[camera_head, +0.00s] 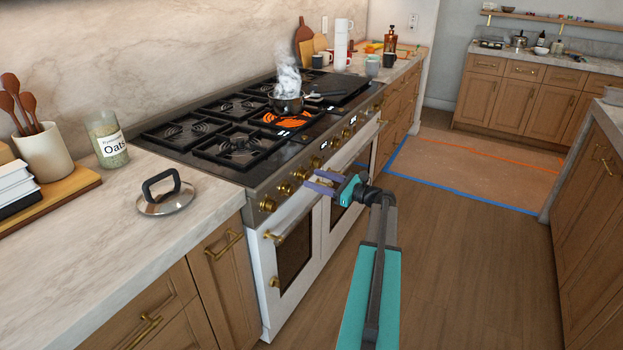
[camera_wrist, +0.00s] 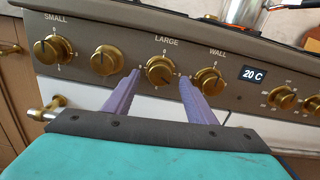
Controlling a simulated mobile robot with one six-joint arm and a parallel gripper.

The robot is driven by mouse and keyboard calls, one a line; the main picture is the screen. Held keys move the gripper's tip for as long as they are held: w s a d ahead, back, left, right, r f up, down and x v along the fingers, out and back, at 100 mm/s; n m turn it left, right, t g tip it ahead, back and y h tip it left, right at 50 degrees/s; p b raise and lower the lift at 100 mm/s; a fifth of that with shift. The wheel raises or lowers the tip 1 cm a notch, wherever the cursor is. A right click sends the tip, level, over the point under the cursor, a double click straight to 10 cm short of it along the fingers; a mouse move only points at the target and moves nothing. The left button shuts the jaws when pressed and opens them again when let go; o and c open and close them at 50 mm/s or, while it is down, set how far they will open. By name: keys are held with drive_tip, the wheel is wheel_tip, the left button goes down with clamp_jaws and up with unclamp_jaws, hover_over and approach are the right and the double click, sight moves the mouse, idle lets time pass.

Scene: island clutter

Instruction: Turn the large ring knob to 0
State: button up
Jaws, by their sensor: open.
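The large ring knob (camera_wrist: 160,70) is a brass knob under the word LARGE on the dark stove panel in the wrist view. A 0 mark sits at the top of its scale. Its grip bar looks turned away from upright, toward the lower right, but the exact setting is too small to read. In the head view the knob (camera_head: 299,175) is on the stove front, just left of my gripper (camera_head: 311,179). My gripper's purple fingers (camera_wrist: 159,77) are open, one on each side of the knob in the wrist view. I cannot tell whether they touch it.
The SMALL knob (camera_wrist: 52,48), an unlabelled knob (camera_wrist: 105,60) and the WALL knob (camera_wrist: 208,80) flank it closely. A steaming pot (camera_head: 288,104) stands by a glowing orange burner (camera_head: 286,121). An oven handle (camera_head: 289,224) projects below.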

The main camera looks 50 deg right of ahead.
sight(305, 176)
drive_tip(key=shift+x, duration=1.3)
drive_tip(key=c, duration=0.9)
drive_tip(key=shift+a, duration=0.2)
drive_tip(key=shift+c, duration=0.7)
drive_tip(key=shift+d, duration=0.1)
drive_tip(key=shift+f+n, duration=0.1)
drive_tip(key=shift+n, duration=0.2)
